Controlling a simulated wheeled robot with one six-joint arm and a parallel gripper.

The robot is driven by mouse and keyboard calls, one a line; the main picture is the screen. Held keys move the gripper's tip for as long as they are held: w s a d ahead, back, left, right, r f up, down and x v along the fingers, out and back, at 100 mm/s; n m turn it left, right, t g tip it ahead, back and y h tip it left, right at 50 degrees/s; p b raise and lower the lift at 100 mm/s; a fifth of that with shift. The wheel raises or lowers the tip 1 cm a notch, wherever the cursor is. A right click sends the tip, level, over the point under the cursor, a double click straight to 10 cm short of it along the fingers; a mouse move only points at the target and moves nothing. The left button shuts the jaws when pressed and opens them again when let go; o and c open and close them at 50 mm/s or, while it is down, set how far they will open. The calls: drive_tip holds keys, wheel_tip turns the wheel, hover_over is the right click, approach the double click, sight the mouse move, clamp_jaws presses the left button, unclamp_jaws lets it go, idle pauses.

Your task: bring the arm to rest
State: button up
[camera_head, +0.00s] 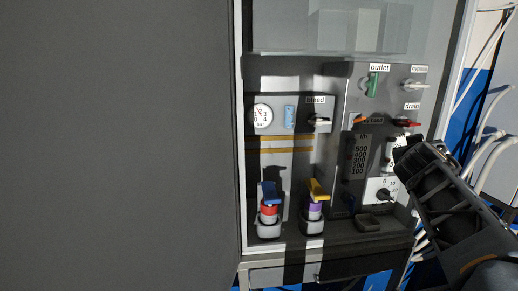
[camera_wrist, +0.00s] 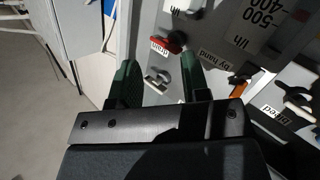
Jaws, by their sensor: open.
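My arm comes in from the right edge of the head view, and my gripper's end is in front of the panel (camera_head: 340,120) at its right side. In the wrist view my gripper (camera_wrist: 158,70) has its two green fingers apart with nothing held between them. A white handle (camera_wrist: 156,80) shows in the gap between the fingers, beyond them; I cannot tell how far. The red drain handle (camera_head: 408,123) also shows in the wrist view (camera_wrist: 166,44), close by. The white bypass handle (camera_head: 414,85) is above it in the head view.
A green outlet handle (camera_head: 373,84), a black-and-white bleed handle (camera_head: 319,121) and a gauge (camera_head: 262,116) are on the panel. A blue-topped red item (camera_head: 268,208) and a yellow-topped purple item (camera_head: 315,206) stand low down. White hoses (camera_head: 492,150) hang at right. A dark wall (camera_head: 120,150) fills the left.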

drive_tip(key=s+a+f+g+y+b, duration=0.1)
drive_tip(key=s+a+f+g+y, duration=0.3)
drive_tip(key=f, duration=0.7)
drive_tip(key=s+a+f+g+y, duration=0.1)
drive_tip(key=s+a+f+g, duration=0.2)
drive_tip(key=s+a+f, duration=0.5)
drive_tip(key=s+a+f+n+g+y+b, duration=0.1)
drive_tip(key=s+a+f+y, duration=0.3)
drive_tip(key=a+f, duration=0.5)
drive_tip(key=shift+s+f+n, duration=0.6)
drive_tip(key=shift+s+f, duration=0.1)
drive_tip(key=shift+s, duration=0.3)
